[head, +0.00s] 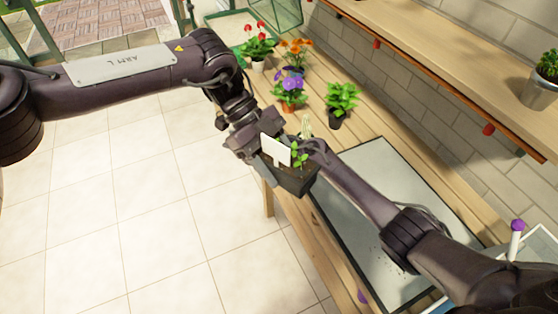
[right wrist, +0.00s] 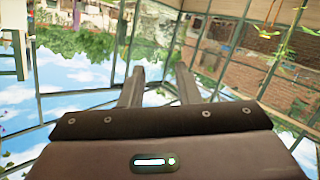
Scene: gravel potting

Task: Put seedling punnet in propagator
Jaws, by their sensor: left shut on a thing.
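The seedling punnet (head: 292,180) is a small black pot with dark soil, a green seedling and a white label. My left gripper (head: 262,160) is shut on it and holds it in front of the table's near edge. The label and punnet partly hide the fingers. My right gripper (right wrist: 158,88) is open, with nothing between its fingers in the right wrist view. In the head view it is mostly hidden close behind the punnet; I cannot tell whether they touch. A green-rimmed tray (head: 213,17) at the table's far end, beside a clear green-framed cover (head: 286,14), looks like the propagator.
Several potted flowers, including a purple one (head: 291,84) and a leafy green one (head: 342,97), stand between the punnet and the far tray. A grey dark-edged mat (head: 365,165) lies on the wooden table under my right arm. A shelf (head: 455,60) runs along the wall.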

